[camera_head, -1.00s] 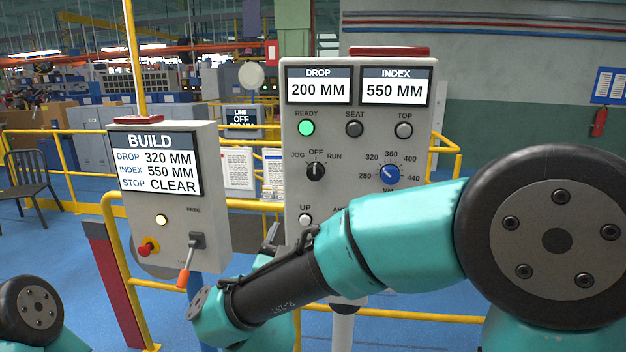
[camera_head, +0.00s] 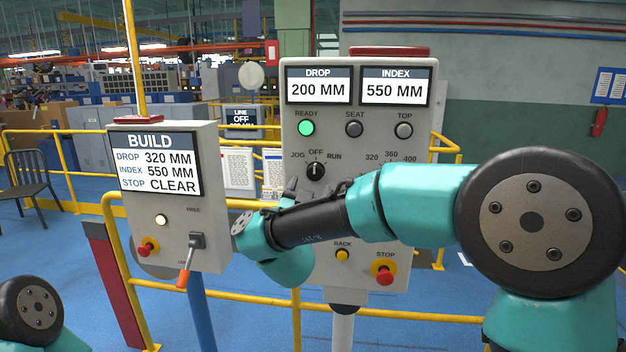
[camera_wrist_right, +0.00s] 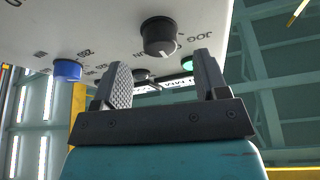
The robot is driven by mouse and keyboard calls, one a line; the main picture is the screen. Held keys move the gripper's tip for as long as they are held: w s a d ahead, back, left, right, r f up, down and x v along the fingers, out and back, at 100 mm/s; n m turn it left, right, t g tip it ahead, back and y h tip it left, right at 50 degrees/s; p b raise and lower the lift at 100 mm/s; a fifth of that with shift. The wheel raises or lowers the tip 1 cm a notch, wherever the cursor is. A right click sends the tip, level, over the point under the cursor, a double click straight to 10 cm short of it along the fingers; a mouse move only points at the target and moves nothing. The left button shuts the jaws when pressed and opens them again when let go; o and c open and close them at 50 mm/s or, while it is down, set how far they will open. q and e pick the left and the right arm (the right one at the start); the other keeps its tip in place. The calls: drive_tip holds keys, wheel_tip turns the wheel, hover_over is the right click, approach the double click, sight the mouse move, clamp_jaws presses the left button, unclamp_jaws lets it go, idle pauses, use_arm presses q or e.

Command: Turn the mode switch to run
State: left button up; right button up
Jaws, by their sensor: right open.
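The mode switch (camera_head: 316,171) is a black knob on the grey panel, with JOG, OFF and RUN around it. Its white mark points up at OFF. My right gripper (camera_head: 292,188) is just below the switch in the head view, partly hidden behind my own arm. In the right wrist view the open gripper (camera_wrist_right: 162,72) has its two fingers apart and empty. The mode switch (camera_wrist_right: 159,38) appears beyond the fingertips, with no contact visible. My left gripper is out of view; only part of my left arm shows at the lower left.
The panel also has a lit green READY lamp (camera_head: 307,128), a blue dial (camera_wrist_right: 67,70), a yellow BACK button (camera_head: 342,255) and a red STOP button (camera_head: 384,272). A BUILD box (camera_head: 160,210) with an orange-tipped lever stands left. Yellow rails (camera_head: 230,294) run around.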

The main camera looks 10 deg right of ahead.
sight(312, 175)
drive_tip(key=shift+x, duration=2)
drive_tip(key=shift+c, duration=0.3)
drive_tip(key=c, duration=0.9)
drive_tip(key=shift+o, duration=0.2)
drive_tip(key=shift+a+m+g+h, duration=0.1)
drive_tip(key=shift+m+g+h, duration=0.2)
drive_tip(key=shift+m, duration=0.2)
drive_tip(key=m+g+h, duration=0.1)
drive_tip(key=m, duration=0.2)
drive_tip(key=m+g, duration=0.1)
drive_tip(key=m, duration=0.2)
drive_tip(key=shift+a+h, duration=0.1)
drive_tip(key=shift+h, duration=0.3)
drive_tip(key=m+g, duration=0.1)
drive_tip(key=m, duration=0.2)
drive_tip(key=m+g, duration=0.1)
drive_tip(key=m, duration=0.2)
drive_tip(key=shift+w+a+r+g+h, duration=0.1)
drive_tip(key=shift+r+g+h, duration=0.1)
drive_tip(key=shift+g+h, duration=0.15)
